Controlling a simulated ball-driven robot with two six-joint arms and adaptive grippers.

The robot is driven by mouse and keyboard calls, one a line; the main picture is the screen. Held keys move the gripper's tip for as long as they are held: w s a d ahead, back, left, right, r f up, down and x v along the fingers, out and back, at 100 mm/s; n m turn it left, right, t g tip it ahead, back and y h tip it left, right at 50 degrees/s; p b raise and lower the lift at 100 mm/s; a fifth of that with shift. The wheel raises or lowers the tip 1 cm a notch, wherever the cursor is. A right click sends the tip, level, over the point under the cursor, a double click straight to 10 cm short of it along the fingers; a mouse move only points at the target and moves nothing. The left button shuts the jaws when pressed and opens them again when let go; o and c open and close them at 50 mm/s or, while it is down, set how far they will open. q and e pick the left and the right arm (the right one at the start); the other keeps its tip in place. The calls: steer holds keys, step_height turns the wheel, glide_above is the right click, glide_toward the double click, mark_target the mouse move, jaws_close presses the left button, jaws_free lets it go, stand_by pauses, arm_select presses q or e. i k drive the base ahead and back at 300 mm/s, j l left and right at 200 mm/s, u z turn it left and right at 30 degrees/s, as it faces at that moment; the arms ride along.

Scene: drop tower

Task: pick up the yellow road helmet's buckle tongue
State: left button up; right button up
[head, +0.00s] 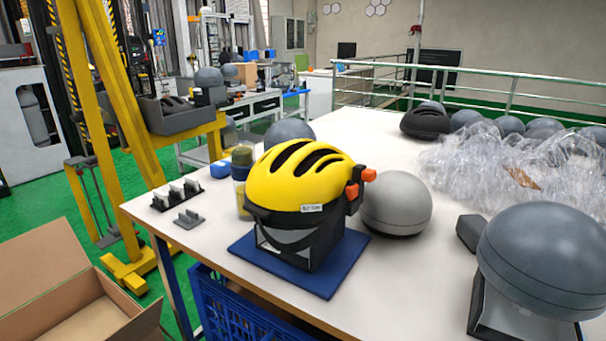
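The yellow road helmet (297,178) with black vents sits on a dark block-like stand (300,245) on a blue mat (263,265), near the table's front left. Small orange pieces (369,175) with black parts stick out at the helmet's right side, and another orange piece (352,191) shows just below. They look like buckle parts; I cannot tell which is the tongue. A black strap or band runs along the helmet's lower edge. Neither of my grippers is in view.
A grey dome (396,203) stands close to the helmet's right. A larger grey dome (545,260) is at the front right. Crumpled clear plastic (510,165) covers the back right. A jar (242,178) and small grey clips (178,193) are at left. The table (400,290) is bare between the mat and large dome.

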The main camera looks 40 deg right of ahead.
mark_target(351, 191)
steer(key=z, duration=1.3)
